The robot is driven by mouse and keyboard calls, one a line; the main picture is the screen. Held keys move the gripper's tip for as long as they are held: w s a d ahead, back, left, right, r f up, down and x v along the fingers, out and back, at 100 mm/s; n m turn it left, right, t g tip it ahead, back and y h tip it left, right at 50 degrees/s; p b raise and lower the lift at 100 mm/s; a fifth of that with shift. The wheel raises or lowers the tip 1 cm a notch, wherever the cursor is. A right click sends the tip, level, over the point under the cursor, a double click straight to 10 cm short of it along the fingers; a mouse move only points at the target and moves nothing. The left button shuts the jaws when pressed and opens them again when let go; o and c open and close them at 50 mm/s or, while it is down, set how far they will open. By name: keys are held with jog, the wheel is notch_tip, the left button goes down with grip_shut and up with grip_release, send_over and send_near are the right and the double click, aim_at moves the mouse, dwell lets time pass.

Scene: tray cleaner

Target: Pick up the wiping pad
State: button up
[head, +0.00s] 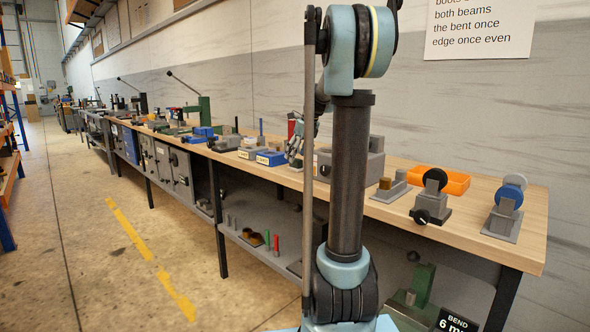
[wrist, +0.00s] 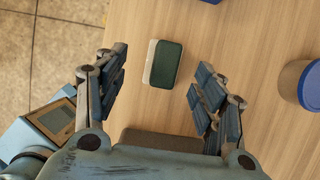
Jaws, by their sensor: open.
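The wiping pad (wrist: 164,64), a small block with a dark green face and a pale whitish side, lies on the wooden bench top (wrist: 235,40) in the wrist view. My gripper (wrist: 158,80) is open and empty, with one finger to the left of the pad and one to the right, both apart from it in the picture. How far above the pad the fingers are, I cannot tell. In the head view my gripper (head: 296,138) is over the bench, partly hidden behind my arm.
The bench edge and floor (wrist: 50,45) are at left. An orange tray (head: 456,183) and small stands are farther right along the bench.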

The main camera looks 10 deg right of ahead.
aim_at(297, 159)
jog(key=x, duration=0.3)
jog(key=shift+w+d+f, duration=0.2)
jog(key=shift+w+f, duration=0.05)
jog(key=shift+w, duration=0.1)
jog(key=shift+w+a+f, duration=0.15)
jog(key=shift+f, duration=0.4)
jog(key=shift+c, duration=0.3)
jog(key=c, duration=1.1)
